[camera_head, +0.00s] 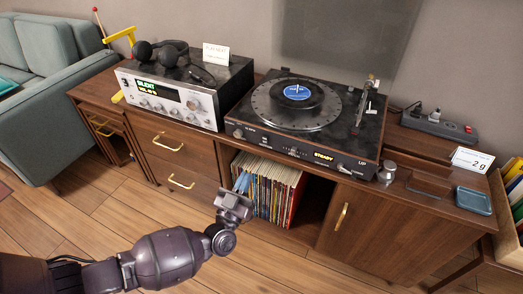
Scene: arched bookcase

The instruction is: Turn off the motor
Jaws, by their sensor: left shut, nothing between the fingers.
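A black turntable (262,122) stands on the wooden cabinet, its front toward me. A silver dotted platter (270,107) with a blue-labelled centre (297,92) sits on it. Its front edge carries several small controls and a lit yellow display (324,157) reading "STEADY". A tonearm (365,100) stands at the platter's right. My left gripper (236,201) is shut and empty, in front of the cabinet and below the turntable's front left, apart from it. My right gripper is not in view.
A silver receiver (170,100) with headphones (160,52) and a card (216,54) stands left of the turntable. Records (275,185) fill the shelf below. To the right are a metal knob-like piece (387,172), power strip (437,124), card (472,160) and blue tray (473,201).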

